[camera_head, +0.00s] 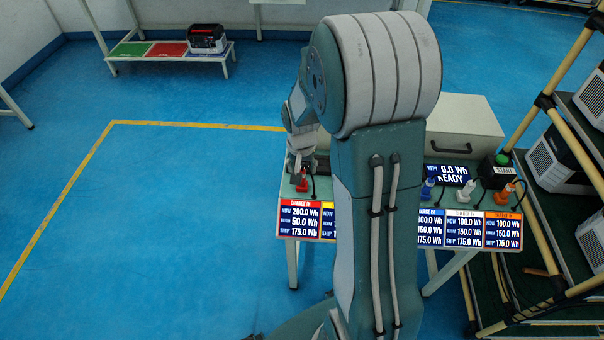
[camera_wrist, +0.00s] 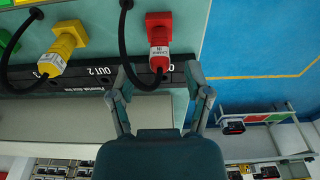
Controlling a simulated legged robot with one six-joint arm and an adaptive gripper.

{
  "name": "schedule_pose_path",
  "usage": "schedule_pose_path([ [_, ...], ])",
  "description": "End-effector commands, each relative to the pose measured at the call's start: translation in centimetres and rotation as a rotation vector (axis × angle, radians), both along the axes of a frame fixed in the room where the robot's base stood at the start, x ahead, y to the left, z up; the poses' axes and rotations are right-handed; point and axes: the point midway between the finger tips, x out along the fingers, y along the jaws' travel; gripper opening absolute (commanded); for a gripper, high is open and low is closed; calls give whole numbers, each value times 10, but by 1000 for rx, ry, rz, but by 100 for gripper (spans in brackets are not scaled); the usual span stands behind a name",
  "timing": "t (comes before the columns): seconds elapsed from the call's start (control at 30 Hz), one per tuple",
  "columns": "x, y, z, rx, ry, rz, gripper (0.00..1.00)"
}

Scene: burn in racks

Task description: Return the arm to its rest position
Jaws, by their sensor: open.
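My arm (camera_head: 385,180) rises through the middle of the head view and bends over the charging table. My gripper (camera_head: 299,165) hangs above the red plug (camera_head: 302,185) at the table's left end. In the wrist view my gripper (camera_wrist: 158,72) is open, with its two fingers spread and nothing held between them. The red plug (camera_wrist: 159,35) stands upright in its socket beyond the fingertips, its black cable curving down between the fingers. I cannot tell the exact gap to it.
A yellow plug (camera_wrist: 62,48) is beside the red one. Blue (camera_head: 428,187), white (camera_head: 465,190) and orange (camera_head: 503,193) plugs stand on the table's right. A grey case (camera_head: 465,120) sits behind. A rack (camera_head: 560,140) stands at right. Blue floor (camera_head: 150,220) is clear at left.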

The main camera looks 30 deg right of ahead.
Motion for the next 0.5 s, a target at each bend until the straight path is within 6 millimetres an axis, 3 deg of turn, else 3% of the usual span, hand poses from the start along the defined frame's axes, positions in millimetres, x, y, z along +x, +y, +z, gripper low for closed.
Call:
schedule_pose_path([
  [0.1, -1, 2, 27, -2, -6, 1, 64],
  [0.3, -5, 4, 61, -1, -3, 0, 64],
  [0.5, -7, 6, 75, 1, 1, 0, 64],
])
